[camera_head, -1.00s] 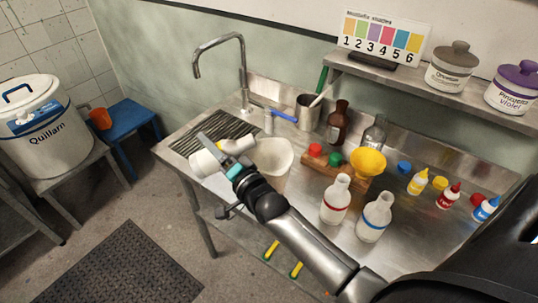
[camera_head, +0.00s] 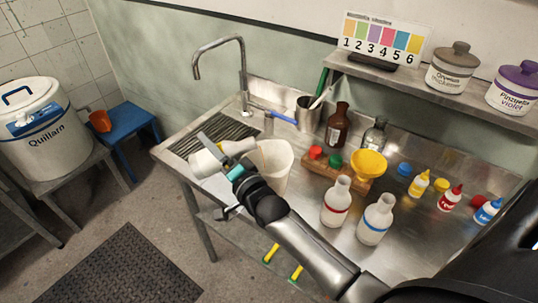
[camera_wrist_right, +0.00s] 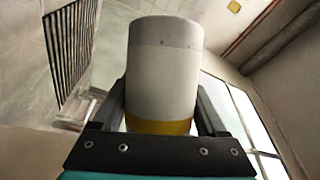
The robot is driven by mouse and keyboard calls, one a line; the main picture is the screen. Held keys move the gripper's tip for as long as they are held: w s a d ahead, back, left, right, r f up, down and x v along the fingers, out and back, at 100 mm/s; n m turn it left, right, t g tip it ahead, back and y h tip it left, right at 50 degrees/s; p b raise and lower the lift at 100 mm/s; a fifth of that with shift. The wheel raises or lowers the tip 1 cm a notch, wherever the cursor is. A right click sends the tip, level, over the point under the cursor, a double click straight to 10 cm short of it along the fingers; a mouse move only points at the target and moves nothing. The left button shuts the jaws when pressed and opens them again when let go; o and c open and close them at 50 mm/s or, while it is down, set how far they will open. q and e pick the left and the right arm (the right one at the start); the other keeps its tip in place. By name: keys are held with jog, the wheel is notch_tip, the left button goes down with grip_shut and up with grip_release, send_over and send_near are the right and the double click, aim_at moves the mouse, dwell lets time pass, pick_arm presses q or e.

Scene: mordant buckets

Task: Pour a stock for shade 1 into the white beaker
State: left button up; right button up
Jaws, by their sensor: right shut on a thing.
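My right gripper (camera_head: 212,152) is shut on a white bottle (camera_head: 205,164) with a yellow band. The bottle is tipped onto its side, its neck pointing right towards the white beaker (camera_head: 275,162). Its mouth is near the beaker's left rim; I cannot tell whether it is over the opening, and no stream shows. The bottle also fills the middle of the right wrist view (camera_wrist_right: 165,75), its yellow band nearest the gripper. White bottles with a red band (camera_head: 336,203) and a blue band (camera_head: 374,220) stand upright to the right. The shade card (camera_head: 382,42) stands on the shelf. My left gripper is not visible.
A wooden block (camera_head: 318,174) with coloured caps and a yellow funnel (camera_head: 369,163) are right of the beaker. A tap (camera_head: 242,75), steel cup (camera_head: 308,115) and brown bottle (camera_head: 338,124) stand behind. Small dropper bottles (camera_head: 449,198) are at the right.

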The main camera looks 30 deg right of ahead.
jog(key=shift+m+t, duration=0.3)
jog(key=shift+m, duration=0.5)
jog(key=shift+s+d+r+p, duration=0.1)
jog(key=shift+d+r+p, duration=0.2)
jog(key=shift+r, duration=0.35)
jog(key=shift+d+r+p, duration=0.1)
jog(key=shift+r+p, duration=0.35)
jog(key=shift+r, duration=0.25)
jog(key=shift+s+d+r+p, duration=0.1)
jog(key=shift+d+r+p, duration=0.2)
jog(key=shift+r, duration=0.35)
jog(key=shift+a, duration=0.1)
dwell(0.8)
